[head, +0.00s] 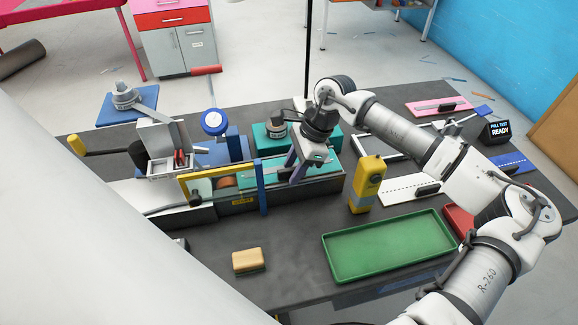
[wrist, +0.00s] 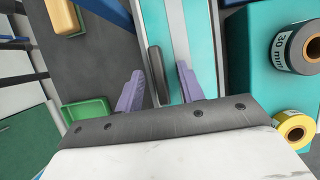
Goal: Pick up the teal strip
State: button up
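The teal strip (head: 245,181) lies lengthwise in the bench machine, behind a clear guard, in the head view. In the wrist view the teal strip (wrist: 203,35) runs away from me, with a pale band along it and a dark grey bar (wrist: 157,75) on it. My gripper (head: 309,174) is over the strip's right part, pointing down. In the wrist view my gripper (wrist: 159,88) has its two purple fingers apart, one on each side of the bar, with nothing clamped. Contact between fingertips and strip cannot be told.
A yellow post (head: 367,185) stands close right of my gripper. A teal block (head: 264,138) with tape rolls stands behind it. A blue upright (head: 261,187) crosses the machine on the left. A green tray (head: 340,275) and a tan block (head: 247,260) lie in front. Bare bench lies between them.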

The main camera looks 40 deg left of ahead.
jog(key=shift+c, duration=0.5)
grip_shut()
jog(key=shift+r, duration=0.1)
